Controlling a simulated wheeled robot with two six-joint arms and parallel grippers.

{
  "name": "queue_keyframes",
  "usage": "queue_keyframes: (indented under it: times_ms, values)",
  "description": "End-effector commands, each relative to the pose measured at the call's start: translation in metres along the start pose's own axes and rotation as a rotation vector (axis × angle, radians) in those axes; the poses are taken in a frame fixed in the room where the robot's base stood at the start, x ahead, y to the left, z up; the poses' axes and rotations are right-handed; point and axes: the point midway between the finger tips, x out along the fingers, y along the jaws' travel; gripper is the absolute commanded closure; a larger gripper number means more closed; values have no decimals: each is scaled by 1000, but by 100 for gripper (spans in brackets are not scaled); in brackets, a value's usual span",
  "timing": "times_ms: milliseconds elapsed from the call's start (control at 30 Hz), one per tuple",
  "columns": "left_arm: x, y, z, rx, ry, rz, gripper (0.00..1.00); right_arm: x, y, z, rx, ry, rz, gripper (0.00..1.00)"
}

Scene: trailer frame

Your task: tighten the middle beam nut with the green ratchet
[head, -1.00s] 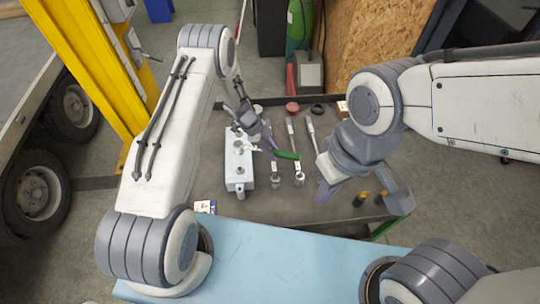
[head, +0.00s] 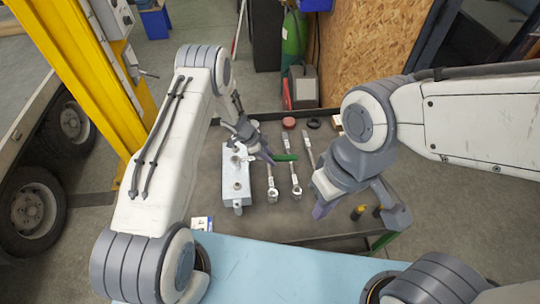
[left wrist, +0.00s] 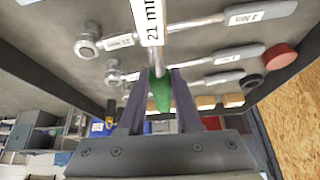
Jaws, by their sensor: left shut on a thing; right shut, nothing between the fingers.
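The grey-blue beam (head: 231,177) lies on the table, with round nuts on top; one (head: 237,187) near its front end is clear. My left gripper (head: 264,154) is shut on the green handle of the ratchet (head: 286,157), which also shows in the left wrist view (left wrist: 160,93), with a white "21 mm" label on its shaft. The handle points right, above the table, at the beam's right side. The ratchet's head is hidden by the gripper in the head view, so I cannot tell whether it sits on the middle nut. My right gripper (head: 322,207) is shut and empty, at the table's right.
Two loose ratchets (head: 271,182) (head: 295,181) lie right of the beam; a third tool (head: 309,148) is partly behind my right arm. A red round piece (head: 289,123) and a black ring (head: 314,123) lie at the table's back. A blue surface (head: 260,270) is in front.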

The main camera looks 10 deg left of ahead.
Motion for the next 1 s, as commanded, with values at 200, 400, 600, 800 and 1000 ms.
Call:
queue_keyframes:
  times_ms: [200,400,600,800,1000]
  values:
    - [-1,12,0,86,1,48,100,-5,0,0,0,0,0,100]
    - [0,14,0,88,1,52,100,-5,0,0,0,0,0,100]
    - [0,21,1,121,1,75,100,-7,0,0,0,0,0,100]
    - [-1,35,3,210,2,128,100,-10,-1,-1,0,0,0,100]
    - [1,25,3,145,2,92,100,-7,0,0,0,0,0,100]
